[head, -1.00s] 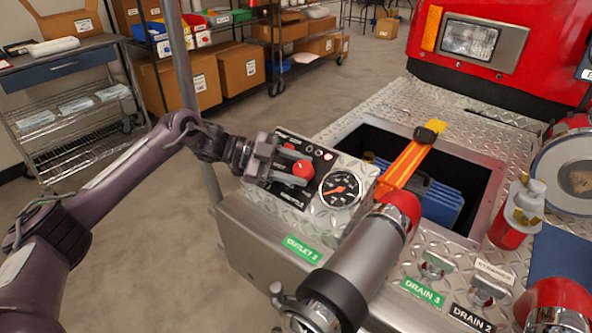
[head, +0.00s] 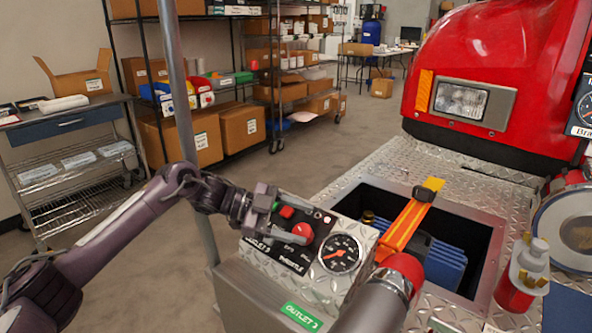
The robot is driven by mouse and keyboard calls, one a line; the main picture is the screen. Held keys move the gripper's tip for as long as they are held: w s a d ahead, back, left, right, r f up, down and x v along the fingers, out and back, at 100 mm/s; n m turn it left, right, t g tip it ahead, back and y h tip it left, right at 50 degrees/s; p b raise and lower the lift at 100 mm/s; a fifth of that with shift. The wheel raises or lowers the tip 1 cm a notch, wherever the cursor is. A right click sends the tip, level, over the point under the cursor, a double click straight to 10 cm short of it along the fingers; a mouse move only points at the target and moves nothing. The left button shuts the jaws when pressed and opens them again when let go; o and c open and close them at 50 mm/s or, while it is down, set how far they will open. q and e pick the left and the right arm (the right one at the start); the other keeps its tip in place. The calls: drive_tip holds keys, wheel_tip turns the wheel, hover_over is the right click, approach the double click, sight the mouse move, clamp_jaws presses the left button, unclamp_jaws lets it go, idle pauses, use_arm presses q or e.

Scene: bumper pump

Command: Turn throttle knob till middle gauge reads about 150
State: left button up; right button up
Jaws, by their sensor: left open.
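A smaller red button (head: 287,212) is on the panel behind the knob. My left gripper (head: 272,218) is open at the panel's left edge, its fingers pointing toward the panel. It looks a little apart from the knob, with nothing visible between its fingers. My right gripper is not in view.
A red-ended metal outlet pipe (head: 385,300) rises in front of the gauge. Behind it is an open bin (head: 470,225) with an orange strap (head: 408,225) and blue items. Another gauge (head: 586,108) shows at the right edge. A thin vertical pole (head: 180,90) stands left of the panel.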

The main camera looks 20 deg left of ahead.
sight(296, 230)
use_arm(q)
wheel_tip(296, 230, up, 17)
drive_tip(key=shift+p, duration=0.45)
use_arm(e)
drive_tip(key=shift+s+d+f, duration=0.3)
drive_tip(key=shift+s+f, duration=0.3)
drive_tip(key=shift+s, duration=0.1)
use_arm(q)
drive_tip(key=shift+r, duration=0.1)
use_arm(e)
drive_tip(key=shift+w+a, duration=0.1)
